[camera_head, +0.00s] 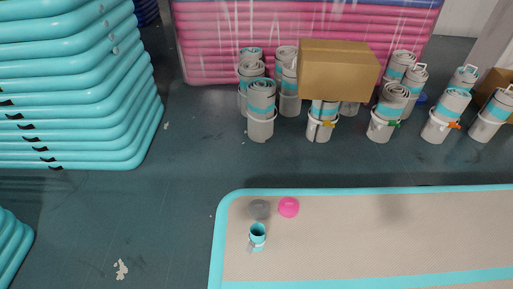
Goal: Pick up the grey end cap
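A grey round object (260,209), which looks like the grey end cap, lies on the beige inflatable track (380,240) with a turquoise rim, near its far left corner. A pink round object (289,206) lies just to its right, apart from it. A turquoise cup-like object (257,234) with a small grey part at its lower left stands just nearer than the grey cap. Neither of my grippers shows in the head view.
Large turquoise inflatables (70,90) are stacked at the left. Several rolled tracks in grey holders stand at the back, with a cardboard box (338,70) on some. Pink stacked panels (225,45) stand behind. The dark floor (180,210) left of the track is mostly clear.

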